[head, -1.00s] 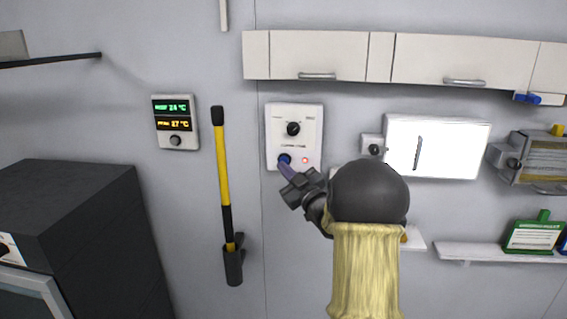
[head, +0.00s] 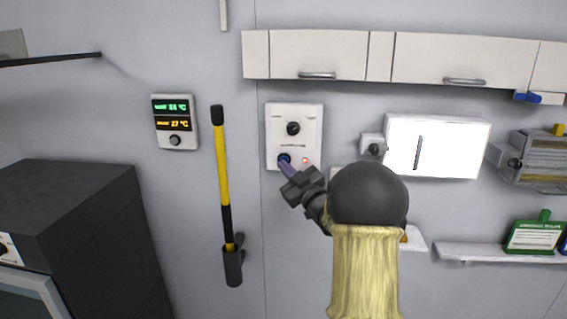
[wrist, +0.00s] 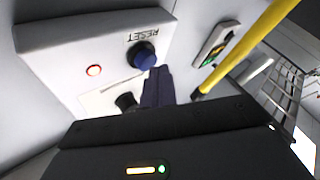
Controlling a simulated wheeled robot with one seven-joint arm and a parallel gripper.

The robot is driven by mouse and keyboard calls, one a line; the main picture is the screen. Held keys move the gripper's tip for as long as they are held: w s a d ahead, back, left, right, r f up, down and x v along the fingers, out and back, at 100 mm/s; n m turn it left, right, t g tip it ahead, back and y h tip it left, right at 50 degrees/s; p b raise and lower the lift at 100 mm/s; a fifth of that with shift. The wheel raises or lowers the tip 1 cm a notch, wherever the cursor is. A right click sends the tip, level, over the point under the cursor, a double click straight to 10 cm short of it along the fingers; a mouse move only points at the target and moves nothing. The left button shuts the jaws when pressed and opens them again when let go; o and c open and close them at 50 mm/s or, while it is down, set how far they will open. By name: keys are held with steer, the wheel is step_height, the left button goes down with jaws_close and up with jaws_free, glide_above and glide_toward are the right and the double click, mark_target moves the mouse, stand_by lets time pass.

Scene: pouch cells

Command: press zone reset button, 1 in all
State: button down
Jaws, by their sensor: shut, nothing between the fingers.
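The white control panel (head: 308,112) is on the wall, with a black knob (head: 293,128) in its upper part and a lit red lamp (head: 305,160) at lower right. The blue reset button (head: 284,159) is at its lower left. In the wrist view the blue button (wrist: 142,56) sits beside the printed word RESET, with the red lamp (wrist: 94,70) to its left. My gripper (head: 287,168) is shut and empty, its fingertips at the button in the head view. In the wrist view the fingers (wrist: 157,80) end just beside the button; I cannot tell whether they touch it.
A yellow and black pole (head: 223,180) hangs left of the panel, and a temperature display (head: 175,122) is further left. White cupboards (head: 330,58) are above. A bright white box (head: 445,147) and a shelf (head: 480,252) are to the right.

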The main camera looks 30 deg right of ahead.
steer(key=shift+w+d, duration=0.3)
steer(key=shift+w, duration=0.15)
stand_by(0.7)
steer(key=shift+s+a+b, duration=0.55)
steer(key=shift+s+b, duration=0.2)
steer(key=shift+b, duration=0.2)
steer(key=shift+f, duration=0.1)
steer(key=s+a+b, duration=0.1)
steer(key=s+b, duration=0.1)
steer(key=s+a+b, duration=0.1)
steer(key=s, duration=0.1)
steer(key=shift+s+a, duration=0.1)
steer(key=shift+a, duration=0.25)
stand_by(0.7)
